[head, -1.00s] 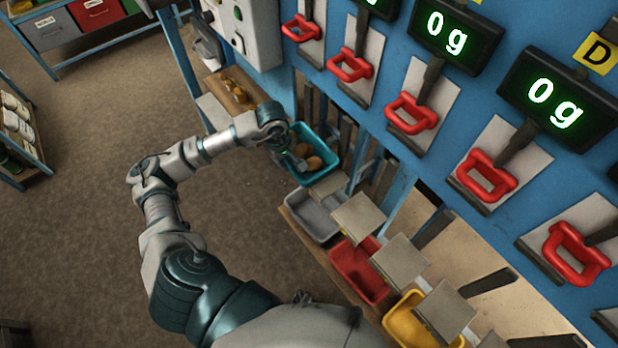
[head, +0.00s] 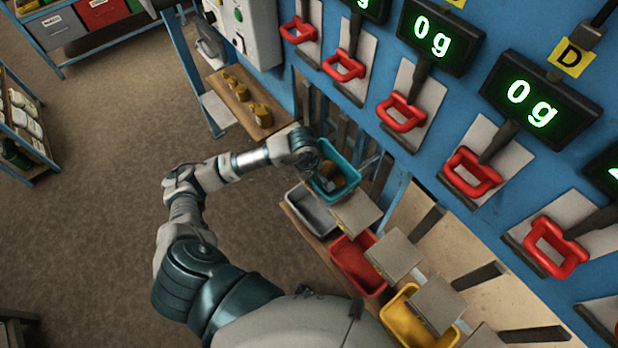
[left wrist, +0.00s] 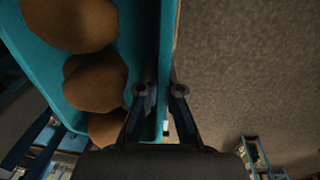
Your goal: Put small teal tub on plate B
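The small teal tub (head: 345,193) holds several brown, round, potato-like things (head: 338,178). My left gripper (left wrist: 163,92) has one finger inside and one outside the tub's wall (left wrist: 155,45) and is shut on it. In the head view the gripper is at the tub's left side. The tub is over the upper end of the row of grey plates and hides one there; I cannot tell whether it touches. Other grey plates (head: 355,211), (head: 394,256) and (head: 438,304) are bare. No letter B is readable. My right gripper is not in view.
Grey (head: 312,211), red (head: 357,262) and yellow (head: 405,318) tubs stand beside the plates. Red handles (head: 404,112) and displays (head: 441,38) reading 0 g are on the blue wall. A shelf (head: 240,98) holds brass weights.

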